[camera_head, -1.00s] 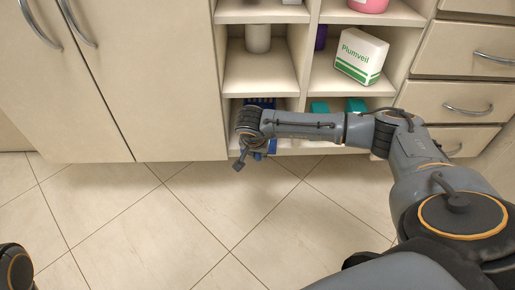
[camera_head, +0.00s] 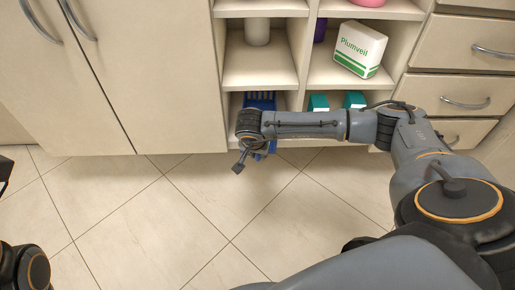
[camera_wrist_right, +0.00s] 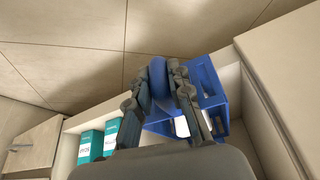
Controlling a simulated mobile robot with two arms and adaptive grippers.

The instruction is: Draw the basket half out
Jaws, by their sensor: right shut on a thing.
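The blue basket (camera_head: 262,99) stands in the lower left cubby of the shelf unit. Part of it shows below my right wrist, in front of the cubby. In the right wrist view the basket (camera_wrist_right: 210,85) has slotted walls, and something white is seen in or through it. My right gripper (camera_wrist_right: 159,70) is shut on the basket's blue front part, which sits between the fingers. In the head view my wrist hides most of that grip and the basket's middle. My left gripper is out of view; only dark arm parts show at the left edge.
Teal boxes (camera_head: 318,102) stand in the cubby to the right of the basket. A white Plumveil pack (camera_head: 359,49) sits in the cubby above them. Drawers (camera_head: 466,92) are at the right, closed doors (camera_head: 110,75) at the left. The tiled floor (camera_head: 190,215) in front is clear.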

